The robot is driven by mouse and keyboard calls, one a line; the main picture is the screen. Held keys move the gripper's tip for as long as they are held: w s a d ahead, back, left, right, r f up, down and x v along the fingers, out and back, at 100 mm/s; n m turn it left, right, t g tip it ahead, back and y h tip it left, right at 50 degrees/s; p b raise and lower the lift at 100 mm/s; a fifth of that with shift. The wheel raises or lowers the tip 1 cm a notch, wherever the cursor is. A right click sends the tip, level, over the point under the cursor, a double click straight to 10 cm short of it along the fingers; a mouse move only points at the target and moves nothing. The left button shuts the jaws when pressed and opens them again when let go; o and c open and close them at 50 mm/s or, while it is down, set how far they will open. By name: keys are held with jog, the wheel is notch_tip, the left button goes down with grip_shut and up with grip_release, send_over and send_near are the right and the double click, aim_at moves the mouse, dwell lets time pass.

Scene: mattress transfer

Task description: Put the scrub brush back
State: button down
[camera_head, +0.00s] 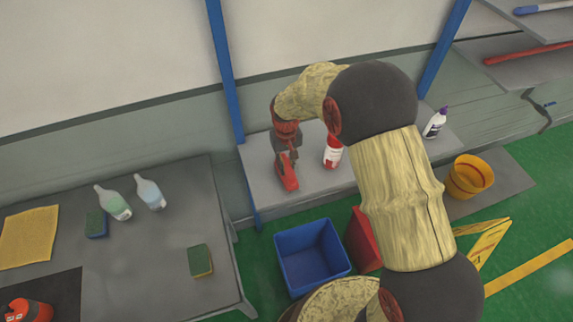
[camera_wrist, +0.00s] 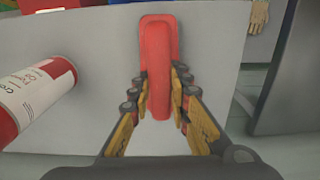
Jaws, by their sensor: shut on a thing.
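The scrub brush (camera_wrist: 157,42) is red and long. In the wrist view my gripper (camera_wrist: 162,95) is shut on it, with one finger on each side of its handle. In the head view the brush (camera_head: 288,174) is at my gripper (camera_head: 287,157), over the left part of the grey shelf (camera_head: 262,190). The shelf surface lies behind the brush in the wrist view. I cannot tell whether the brush touches the shelf.
A red and white bottle (camera_head: 333,152) stands right of the brush on the shelf, close by. A white bottle (camera_head: 435,122) stands farther right. A blue bin (camera_head: 311,257) is on the floor. A grey table (camera_head: 150,255) at left holds bottles and sponges.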

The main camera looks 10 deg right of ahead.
jog(key=shift+f, duration=0.15)
jog(key=c, duration=1.7)
grip_release()
jog(key=shift+c, duration=0.2)
jog(key=shift+o, duration=0.4)
notch_tip(320, 180, up, 12)
jog(key=shift+r, duration=0.2)
jog(key=s+d+r+t, duration=0.2)
jog(key=s+d+r, duration=0.25)
jog(key=r, duration=0.55)
jog(key=s+d+r+t, duration=0.1)
jog(key=s+d+r, duration=0.1)
jog(key=s, duration=0.5)
jog(key=s+d+r+m+t, duration=0.1)
jog(key=s+d+r, duration=0.1)
jog(key=s, duration=0.6)
jog(key=s+d+r+m+t, duration=0.1)
jog(key=s+d+r, duration=0.2)
jog(key=s, duration=0.5)
jog(key=shift+s+r+t, duration=0.15)
jog(key=shift+r+t, duration=0.15)
jog(key=shift+r, duration=0.55)
